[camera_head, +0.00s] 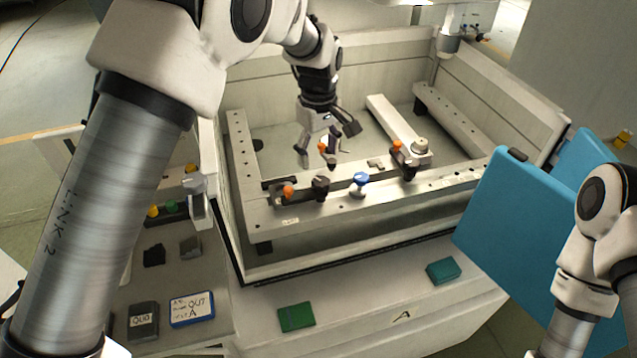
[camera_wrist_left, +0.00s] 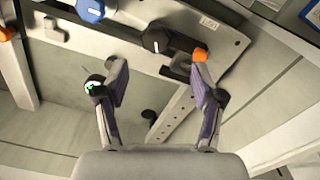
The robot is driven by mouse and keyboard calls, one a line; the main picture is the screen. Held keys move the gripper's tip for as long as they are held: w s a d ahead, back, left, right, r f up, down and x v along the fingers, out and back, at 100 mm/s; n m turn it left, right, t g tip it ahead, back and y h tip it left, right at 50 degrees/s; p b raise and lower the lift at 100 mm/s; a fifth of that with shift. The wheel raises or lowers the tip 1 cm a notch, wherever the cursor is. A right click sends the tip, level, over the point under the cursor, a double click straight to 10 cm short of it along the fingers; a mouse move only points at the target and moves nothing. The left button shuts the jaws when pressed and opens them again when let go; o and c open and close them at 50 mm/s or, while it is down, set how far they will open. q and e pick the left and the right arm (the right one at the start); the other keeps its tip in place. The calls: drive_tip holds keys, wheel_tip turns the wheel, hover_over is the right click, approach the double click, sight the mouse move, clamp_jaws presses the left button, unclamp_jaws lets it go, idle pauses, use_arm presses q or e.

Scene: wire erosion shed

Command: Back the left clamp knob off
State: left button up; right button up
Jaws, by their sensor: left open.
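I cannot tell for sure which is the left clamp knob. My left gripper (camera_head: 328,146) is open and empty, behind the black knob. In the left wrist view my left gripper (camera_wrist_left: 158,82) has its fingers spread, with the black knob (camera_wrist_left: 155,40) beyond them and an orange knob (camera_wrist_left: 200,55) near the right fingertip. The blue knob (camera_wrist_left: 90,9) is at the top left. My right gripper is out of view.
A small orange piece (camera_head: 322,147) shows by the left fingers. A blue panel (camera_head: 525,220) stands at the right. The side bench (camera_head: 200,335) holds a labelled card (camera_head: 191,308). Green blocks (camera_head: 296,317) and (camera_head: 443,271) lie on the front ledge.

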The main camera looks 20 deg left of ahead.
sight(322, 181)
use_arm(q)
drive_tip(key=shift+f, duration=0.35)
drive_tip(key=f, duration=0.1)
drive_tip(key=f+p, duration=0.1)
drive_tip(key=d+f, duration=0.1)
drive_tip(key=shift+w+p, duration=0.3)
drive_tip(key=shift+w, duration=0.05)
drive_tip(key=f, duration=0.2)
drive_tip(key=f+p, duration=0.1)
drive_tip(key=f, duration=0.1)
drive_tip(key=shift+s+a, duration=0.15)
drive_tip(key=shift+a, duration=0.15)
drive_tip(key=shift+f, duration=0.2)
drive_tip(key=shift+d, duration=0.15)
drive_tip(key=c, duration=1.1)
